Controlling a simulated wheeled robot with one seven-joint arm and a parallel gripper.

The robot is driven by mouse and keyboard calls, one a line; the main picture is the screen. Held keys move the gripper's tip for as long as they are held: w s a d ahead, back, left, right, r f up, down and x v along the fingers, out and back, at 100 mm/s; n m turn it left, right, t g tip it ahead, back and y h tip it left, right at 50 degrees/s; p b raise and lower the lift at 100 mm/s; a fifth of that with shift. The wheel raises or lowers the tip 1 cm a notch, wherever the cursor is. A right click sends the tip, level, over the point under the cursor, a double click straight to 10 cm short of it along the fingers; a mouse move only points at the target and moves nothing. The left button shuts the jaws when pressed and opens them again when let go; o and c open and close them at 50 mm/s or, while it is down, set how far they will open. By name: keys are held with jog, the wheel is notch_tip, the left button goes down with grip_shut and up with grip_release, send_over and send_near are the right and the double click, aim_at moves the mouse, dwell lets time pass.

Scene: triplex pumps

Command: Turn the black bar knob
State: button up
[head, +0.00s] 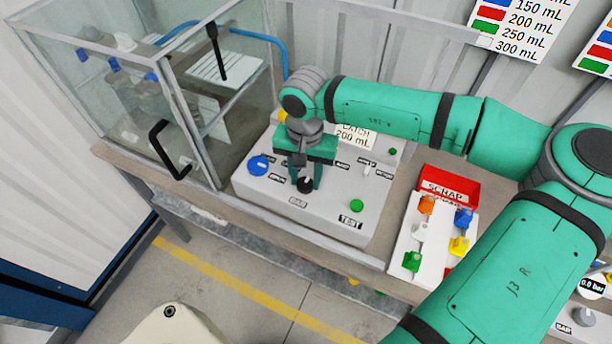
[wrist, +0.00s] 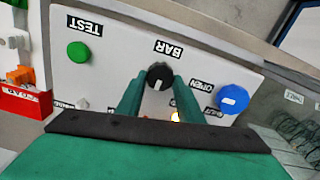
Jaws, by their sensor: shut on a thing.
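The black bar knob (head: 304,184) is a small round knob on the sloped front of a light grey control box (head: 325,215), above the BAR label. In the wrist view the knob (wrist: 159,76) shows with a white mark at its lower edge, between the tips of my green fingers. My gripper (head: 304,180) points down at the box from above, with its fingers on either side of the knob. It also shows in the wrist view (wrist: 158,88). It is shut on the knob. The fingers partly hide the knob's sides.
A blue knob (head: 258,165) and a green TEST button (head: 356,205) flank the knob. A glass cabinet (head: 190,90) with a black handle stands to the left. A red SCRAP bin (head: 462,178) and a white tray (head: 407,240) with coloured pieces are to the right.

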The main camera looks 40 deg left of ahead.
aim_at(305, 182)
jog(key=shift+n, duration=0.4)
jog(key=o, duration=1.1)
jog(key=shift+c, duration=0.2)
notch_tip(305, 182, up, 11)
jog(key=shift+f, duration=0.1)
